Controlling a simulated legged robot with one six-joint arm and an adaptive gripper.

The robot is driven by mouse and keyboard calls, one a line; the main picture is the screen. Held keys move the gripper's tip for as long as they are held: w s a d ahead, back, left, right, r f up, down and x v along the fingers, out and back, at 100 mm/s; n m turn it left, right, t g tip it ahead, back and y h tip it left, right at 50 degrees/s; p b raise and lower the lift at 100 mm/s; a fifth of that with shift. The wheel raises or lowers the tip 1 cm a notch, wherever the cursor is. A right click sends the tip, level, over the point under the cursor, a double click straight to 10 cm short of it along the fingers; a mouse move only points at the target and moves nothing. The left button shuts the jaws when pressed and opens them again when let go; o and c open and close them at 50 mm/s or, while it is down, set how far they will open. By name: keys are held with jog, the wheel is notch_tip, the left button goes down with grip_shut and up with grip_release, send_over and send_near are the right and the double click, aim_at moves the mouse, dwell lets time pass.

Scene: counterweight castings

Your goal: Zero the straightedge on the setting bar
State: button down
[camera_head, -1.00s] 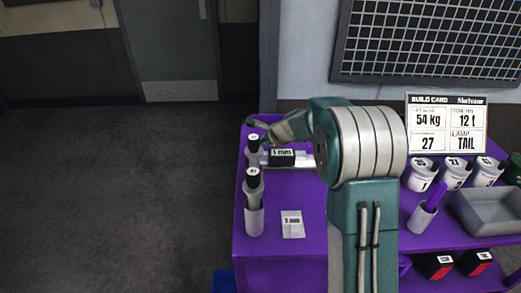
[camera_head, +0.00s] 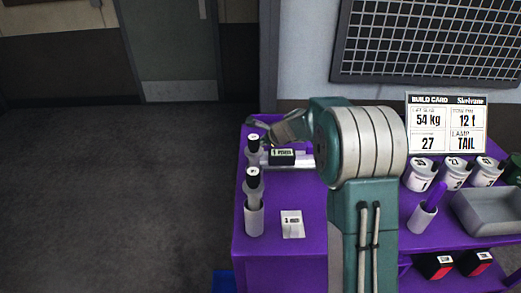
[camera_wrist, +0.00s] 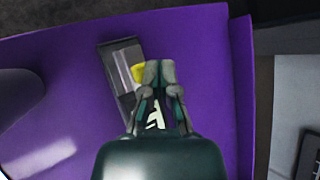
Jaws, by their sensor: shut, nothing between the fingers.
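A dark box with a small pale display (camera_head: 283,154) sits at the far left part of the purple table. It lies over a pale metal bar (camera_head: 290,166). I cannot tell where straightedge and setting bar divide. In the wrist view the dark body (camera_wrist: 105,50) shows with a silver strip, a yellow patch (camera_wrist: 138,74) and part of a lit display (camera_wrist: 157,118). My gripper (camera_wrist: 160,70) is shut and empty, its fingertips over this device beside the yellow patch. Contact cannot be told. In the head view my wrist (camera_head: 290,128) hangs just behind the box.
Two dark-topped cylinders (camera_head: 254,200) (camera_head: 253,150) stand at the table's left edge. A small white card (camera_head: 292,224) lies in front. Several white pots (camera_head: 421,175), a grey tray (camera_head: 495,212) and a build card (camera_head: 447,122) are on the right.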

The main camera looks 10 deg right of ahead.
jog(key=shift+f, duration=0.35)
jog(key=shift+s+f, duration=0.1)
jog(key=shift+f, duration=0.35)
dwell(0.8)
dwell(0.3)
jog(key=shift+r, duration=0.85)
jog(key=shift+r, duration=2.55)
